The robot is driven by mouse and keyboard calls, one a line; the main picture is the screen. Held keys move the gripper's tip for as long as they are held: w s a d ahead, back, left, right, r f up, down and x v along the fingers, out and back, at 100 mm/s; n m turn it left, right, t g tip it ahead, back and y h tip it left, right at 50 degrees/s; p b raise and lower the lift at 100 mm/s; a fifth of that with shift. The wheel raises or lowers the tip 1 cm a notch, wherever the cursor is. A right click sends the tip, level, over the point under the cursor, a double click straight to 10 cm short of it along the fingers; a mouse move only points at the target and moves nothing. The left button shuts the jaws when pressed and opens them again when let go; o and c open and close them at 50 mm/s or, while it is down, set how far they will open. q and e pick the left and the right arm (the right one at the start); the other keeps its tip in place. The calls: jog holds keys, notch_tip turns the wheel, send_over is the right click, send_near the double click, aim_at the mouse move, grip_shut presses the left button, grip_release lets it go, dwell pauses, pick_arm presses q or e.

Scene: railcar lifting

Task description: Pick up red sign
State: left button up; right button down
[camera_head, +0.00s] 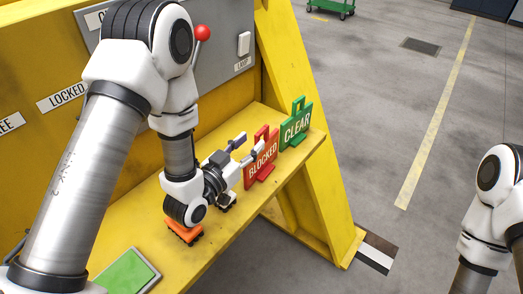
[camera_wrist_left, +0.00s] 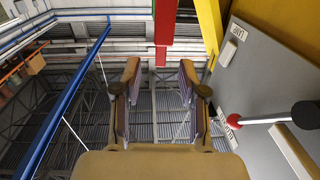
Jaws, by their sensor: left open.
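The red sign reading BLOCKED (camera_head: 262,160) stands upright on the yellow ledge, with a loop handle on top. My left gripper (camera_head: 250,146) is open and empty beside the sign's upper left part, its fingers pointing toward the sign. I cannot tell whether a finger touches it. In the left wrist view my open fingers (camera_wrist_left: 160,90) show with nothing between them. A red upright piece (camera_wrist_left: 165,28), apparently the sign, lies beyond them at the top. My right arm shows at the right edge, but its gripper is out of view.
A green CLEAR sign (camera_head: 296,125) stands just right of the red one. The yellow ledge (camera_head: 285,165) ends near a slanted yellow post (camera_head: 305,95). A grey panel with a red knob (camera_head: 202,33) is behind. An orange object (camera_head: 185,233) lies below my left wrist.

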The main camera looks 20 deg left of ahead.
aim_at(261, 130)
pick_arm(q)
jog(key=shift+w+d+r+p, duration=0.25)
jog(key=shift+w+r+p, duration=0.1)
jog(key=shift+w, duration=0.15)
jog(key=shift+w+d+r+p, duration=0.2)
jog(key=shift+w+p, duration=0.1)
jog(key=shift+w, duration=0.2)
jog(key=x, duration=0.2)
jog(key=p+x, duration=0.1)
jog(key=shift+w+a+f, duration=0.2)
jog(key=shift+w+f, duration=0.05)
jog(key=shift+f, duration=0.05)
jog(key=shift+w+d+f, duration=0.1)
jog(key=shift+w, duration=0.15)
jog(key=shift+s, duration=0.15)
grip_shut()
